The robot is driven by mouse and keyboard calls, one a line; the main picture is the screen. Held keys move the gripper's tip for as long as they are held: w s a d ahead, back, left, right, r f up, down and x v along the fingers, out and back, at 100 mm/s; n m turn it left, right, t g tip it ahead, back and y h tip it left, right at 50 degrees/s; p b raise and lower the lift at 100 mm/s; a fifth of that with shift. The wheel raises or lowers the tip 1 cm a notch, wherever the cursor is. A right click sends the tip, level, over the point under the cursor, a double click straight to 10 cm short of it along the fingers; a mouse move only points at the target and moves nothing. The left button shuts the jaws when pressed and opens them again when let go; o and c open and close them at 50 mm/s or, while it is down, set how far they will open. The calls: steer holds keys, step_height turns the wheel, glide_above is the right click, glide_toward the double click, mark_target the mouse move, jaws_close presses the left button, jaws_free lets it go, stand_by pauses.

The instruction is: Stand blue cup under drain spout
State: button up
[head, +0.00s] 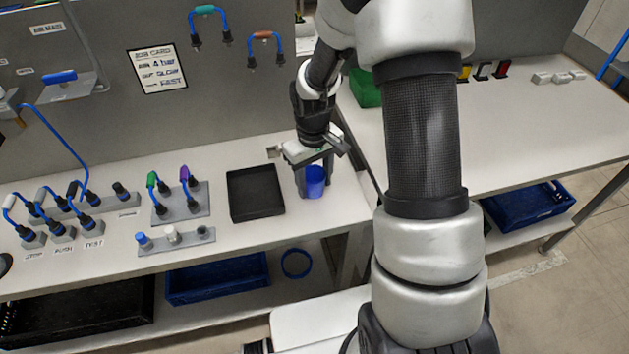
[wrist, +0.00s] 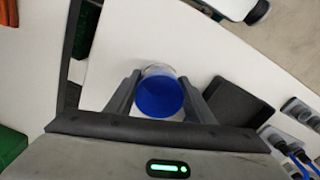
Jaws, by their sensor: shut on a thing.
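The blue cup (head: 315,184) is at the right end of the left bench, to the right of the black tray. My gripper (head: 314,170) is above and around it, pointing down. In the wrist view the cup (wrist: 160,98) sits between the two fingers of my gripper (wrist: 161,101), and they are shut on it. A pale, clear-looking edge shows at the cup's far side. I cannot tell whether its base touches the bench. A small grey fitting (head: 273,152) sticks out low on the wall left of my gripper; I cannot tell whether it is the drain spout.
The black tray (head: 255,193) stands close left of the cup. Grey blocks with blue hoses (head: 72,213) and a plate with plugs (head: 180,202) lie farther left. A green bin (head: 365,90) stands behind my arm. The right bench top (head: 490,135) is mostly clear.

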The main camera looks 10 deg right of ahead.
steer(key=shift+f, duration=0.15)
steer(key=o, duration=1)
